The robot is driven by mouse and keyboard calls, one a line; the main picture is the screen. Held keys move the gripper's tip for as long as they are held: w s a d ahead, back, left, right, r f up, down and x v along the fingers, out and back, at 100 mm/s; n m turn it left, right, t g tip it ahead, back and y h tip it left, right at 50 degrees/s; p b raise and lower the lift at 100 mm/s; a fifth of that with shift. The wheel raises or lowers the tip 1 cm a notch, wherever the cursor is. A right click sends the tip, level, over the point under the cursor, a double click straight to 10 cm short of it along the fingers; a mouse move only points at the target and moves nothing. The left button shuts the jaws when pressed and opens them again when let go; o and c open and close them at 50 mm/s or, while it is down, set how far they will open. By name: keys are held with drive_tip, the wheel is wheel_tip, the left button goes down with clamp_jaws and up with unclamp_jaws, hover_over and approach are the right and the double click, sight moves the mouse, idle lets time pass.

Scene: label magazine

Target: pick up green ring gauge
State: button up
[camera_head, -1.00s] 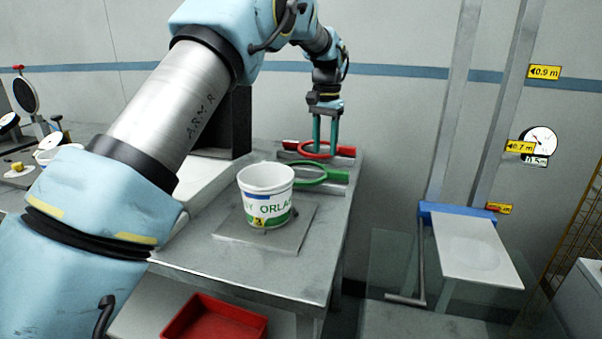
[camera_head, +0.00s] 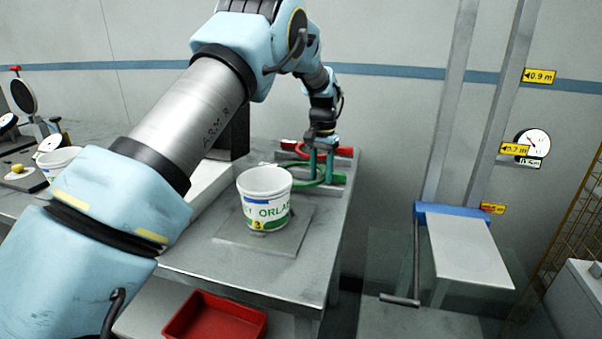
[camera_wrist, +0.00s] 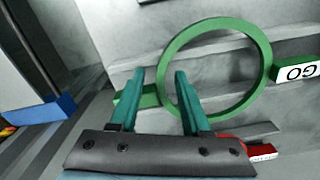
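The green ring gauge (camera_head: 338,178) lies flat on a stand near the right edge of the bench, in front of the red ring gauge (camera_head: 346,151). In the wrist view its ring (camera_wrist: 262,62) shows almost whole, with a handle on each side and "GO" on the right one. My gripper (camera_head: 320,178) points down over the green gauge. In the wrist view my gripper (camera_wrist: 160,72) is open, its two teal fingers apart. They overlap the left handle and the ring's left edge in that view; I cannot tell whether they touch it.
A white lettered tub (camera_head: 264,212) stands on a grey plate (camera_head: 236,239) just in front of the gauges. A dark block (camera_head: 234,138) stands behind to the left. A red tray (camera_head: 214,320) is below the bench. The bench's right edge is close to the gauges.

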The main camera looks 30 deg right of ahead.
clamp_jaws()
drive_tip(key=shift+r, duration=0.1)
idle(1.1)
